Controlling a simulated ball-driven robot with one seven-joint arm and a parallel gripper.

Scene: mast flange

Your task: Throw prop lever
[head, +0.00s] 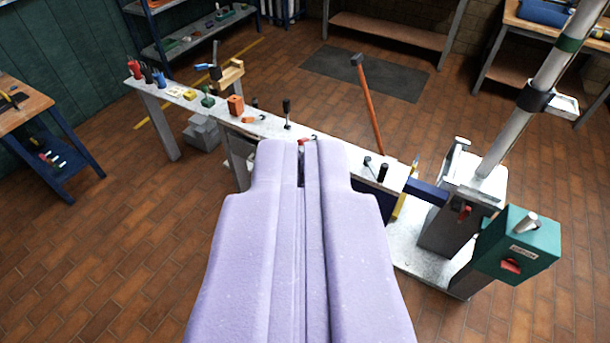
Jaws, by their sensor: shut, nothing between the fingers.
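My gripper (303,145) is shut and empty, seen from behind as two pale lilac fingers. Its tips overlap the view of the long grey bench (222,110) and hide part of it. No part is plainly marked as the prop lever. Candidates are an upright black-handled piece (286,108) on the bench, a short black handle (384,172) near the bench's right end, and a red handle (464,212) on the mast's grey base. Small red parts show just beyond my fingertips, mostly hidden. I cannot tell whether my gripper touches anything.
A tilted grey mast (545,85) rises at right from a grey base (440,225). A green box (517,245) with a red switch stands beside it. A long orange-handled hammer (368,100) stands behind the bench. An orange block (235,105) sits on the bench.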

